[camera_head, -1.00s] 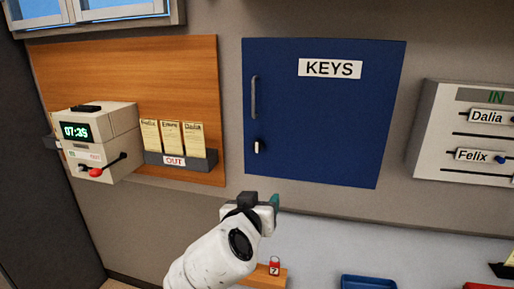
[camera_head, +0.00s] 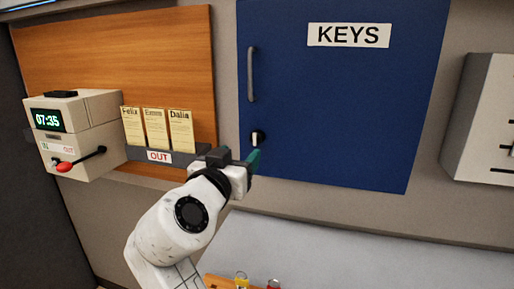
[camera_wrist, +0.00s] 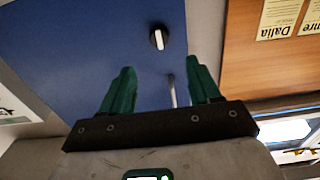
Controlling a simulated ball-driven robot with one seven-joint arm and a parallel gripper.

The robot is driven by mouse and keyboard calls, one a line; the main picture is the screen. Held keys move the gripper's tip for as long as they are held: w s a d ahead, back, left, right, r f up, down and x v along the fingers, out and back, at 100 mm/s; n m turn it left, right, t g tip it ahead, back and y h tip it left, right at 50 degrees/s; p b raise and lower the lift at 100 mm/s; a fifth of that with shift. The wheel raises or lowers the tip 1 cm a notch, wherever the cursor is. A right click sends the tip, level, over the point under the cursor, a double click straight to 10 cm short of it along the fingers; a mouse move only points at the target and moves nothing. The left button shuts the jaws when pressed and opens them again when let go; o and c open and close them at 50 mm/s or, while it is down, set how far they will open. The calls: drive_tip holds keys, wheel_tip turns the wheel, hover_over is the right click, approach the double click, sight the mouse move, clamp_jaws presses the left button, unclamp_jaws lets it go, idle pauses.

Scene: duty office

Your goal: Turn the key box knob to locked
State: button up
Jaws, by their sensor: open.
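The blue key box (camera_head: 340,110) hangs on the wall with a white KEYS label and a grey vertical handle (camera_head: 251,74) at its left edge. Its knob (camera_head: 257,138), dark with a white bar, sits below the handle; the bar looks near vertical. In the wrist view the knob (camera_wrist: 158,38) shows beyond the fingers, the bar slightly tilted, and the handle (camera_wrist: 172,92) shows between them. My gripper (camera_head: 254,160) has green fingers and is just below the knob in the head view, apart from it. In the wrist view my gripper (camera_wrist: 160,85) is open and empty.
At left stand a time clock (camera_head: 75,130) with a red-tipped lever and an OUT card rack (camera_head: 165,157) on a wooden board (camera_head: 120,60).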

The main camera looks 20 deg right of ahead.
sight(254, 139)
drive_tip(key=p+x, duration=0.2)
drive_tip(key=x, duration=0.9)
drive_tip(key=shift+p, duration=0.3)
drive_tip(key=c, duration=1)
